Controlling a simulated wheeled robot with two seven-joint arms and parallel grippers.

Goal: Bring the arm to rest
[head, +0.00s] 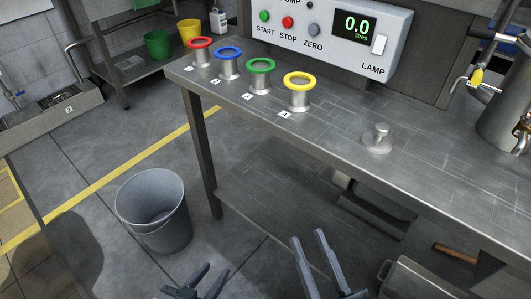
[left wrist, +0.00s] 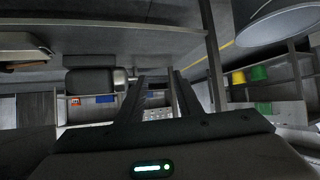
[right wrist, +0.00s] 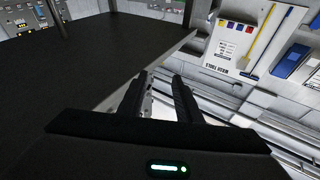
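My left gripper (head: 210,275) is at the bottom of the head view, low in front of the steel bench. Its two fingers stand apart with nothing between them, as the left wrist view (left wrist: 154,82) also shows. My right gripper (head: 308,238) is further right in the head view, in front of the bench's lower shelf. Its fingers are also apart and empty, which shows in the right wrist view (right wrist: 162,82). Both grippers appear clear of the bench top and hold nothing.
The steel bench (head: 340,150) carries red, blue, green and yellow ringed posts, a small knob (head: 378,135) and a control panel (head: 330,35) reading 0.0. A grey bucket (head: 152,205) stands on the floor at left. A metal vessel (head: 500,110) is at right.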

